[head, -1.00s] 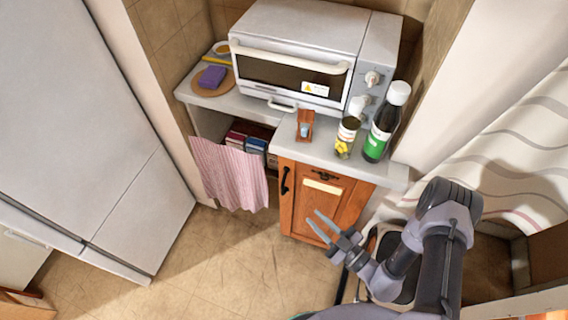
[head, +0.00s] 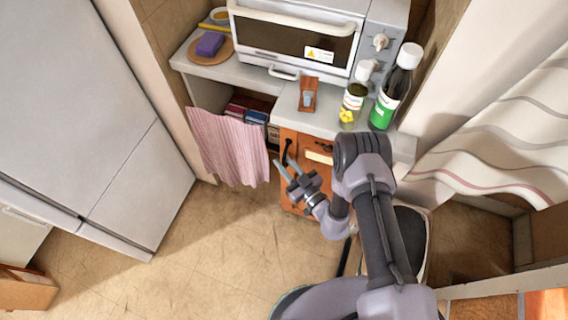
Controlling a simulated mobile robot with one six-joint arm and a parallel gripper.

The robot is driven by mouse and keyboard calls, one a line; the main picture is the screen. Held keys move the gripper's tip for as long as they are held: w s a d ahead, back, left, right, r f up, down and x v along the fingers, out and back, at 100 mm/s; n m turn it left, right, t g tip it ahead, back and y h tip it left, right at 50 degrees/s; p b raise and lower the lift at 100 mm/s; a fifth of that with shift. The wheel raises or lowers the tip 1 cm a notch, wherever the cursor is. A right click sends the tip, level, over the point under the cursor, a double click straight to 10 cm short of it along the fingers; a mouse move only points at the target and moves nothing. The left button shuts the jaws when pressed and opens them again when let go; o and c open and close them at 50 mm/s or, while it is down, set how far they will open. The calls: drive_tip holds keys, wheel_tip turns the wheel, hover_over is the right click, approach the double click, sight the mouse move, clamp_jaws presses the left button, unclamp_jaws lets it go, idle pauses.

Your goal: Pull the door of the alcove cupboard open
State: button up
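The alcove cupboard's orange-brown wooden door (head: 318,146) is under the right part of the grey counter, and it looks shut. Its black handle (head: 287,147) is on the door's left side, partly hidden by my gripper. My gripper (head: 282,161) is in front of the door's left part, with its two fingers apart and pointing up toward the handle. I cannot tell whether the fingers touch the handle. My arm hides much of the door's lower right.
On the counter (head: 322,120) stand a white toaster oven (head: 300,30), a dark bottle (head: 397,90), a jar (head: 352,103) and a small wooden stand (head: 308,94). A pink cloth (head: 230,148) hangs left of the door. The tiled floor (head: 210,250) in front is clear.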

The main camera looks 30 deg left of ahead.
drive_tip(key=shift+a, duration=0.15)
clamp_jaws()
idle(1.4)
